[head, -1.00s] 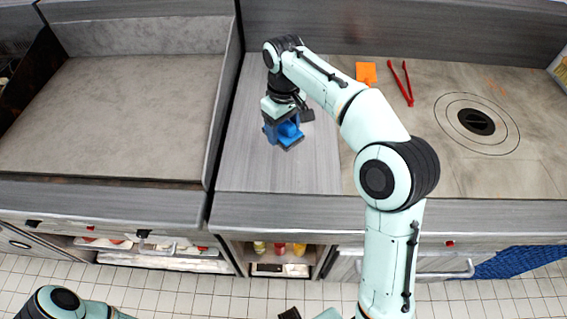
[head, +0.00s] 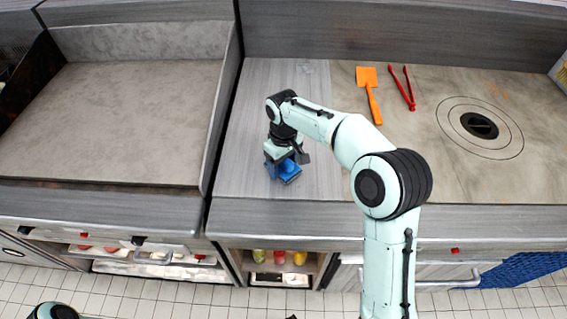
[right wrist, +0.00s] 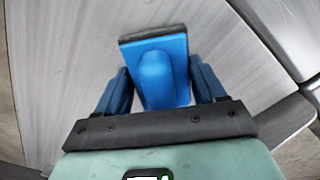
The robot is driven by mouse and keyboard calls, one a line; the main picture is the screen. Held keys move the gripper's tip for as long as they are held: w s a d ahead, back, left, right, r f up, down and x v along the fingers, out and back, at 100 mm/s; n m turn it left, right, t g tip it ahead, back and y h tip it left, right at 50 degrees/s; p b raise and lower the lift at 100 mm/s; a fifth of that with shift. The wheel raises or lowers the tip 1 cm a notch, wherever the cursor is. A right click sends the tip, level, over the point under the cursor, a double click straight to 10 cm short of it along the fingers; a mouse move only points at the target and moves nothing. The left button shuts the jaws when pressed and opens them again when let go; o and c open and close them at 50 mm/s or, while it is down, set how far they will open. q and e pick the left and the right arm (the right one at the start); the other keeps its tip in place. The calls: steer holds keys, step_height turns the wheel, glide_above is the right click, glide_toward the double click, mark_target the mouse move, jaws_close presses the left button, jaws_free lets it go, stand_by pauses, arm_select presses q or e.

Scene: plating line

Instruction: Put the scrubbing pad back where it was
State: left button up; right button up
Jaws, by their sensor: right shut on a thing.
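The scrubbing pad (head: 290,172) is a blue block with a rounded grip and a dark pad along one edge. It is over the grey wood-look counter strip (head: 240,150), near its front edge. My right gripper (head: 284,166) is shut on it. In the right wrist view the pad (right wrist: 160,72) sits between the two blue fingers of the gripper (right wrist: 161,90), its dark edge facing away. I cannot tell whether the pad touches the counter. My left gripper is not in view; only a bit of my left arm shows at the bottom left.
A flat griddle (head: 120,120) with raised walls is on the left. An orange spatula (head: 369,92) and red tongs (head: 403,88) lie on the right-hand surface, near a round inset plate (head: 479,126). Bottles (head: 279,257) stand on a shelf below. The counter strip behind the pad is clear.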

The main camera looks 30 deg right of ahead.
steer(key=shift+f, duration=0.1)
steer(key=o, duration=1.2)
step_height(320, 180, up, 12)
steer(key=shift+r+p, duration=0.15)
steer(key=shift+p, duration=1)
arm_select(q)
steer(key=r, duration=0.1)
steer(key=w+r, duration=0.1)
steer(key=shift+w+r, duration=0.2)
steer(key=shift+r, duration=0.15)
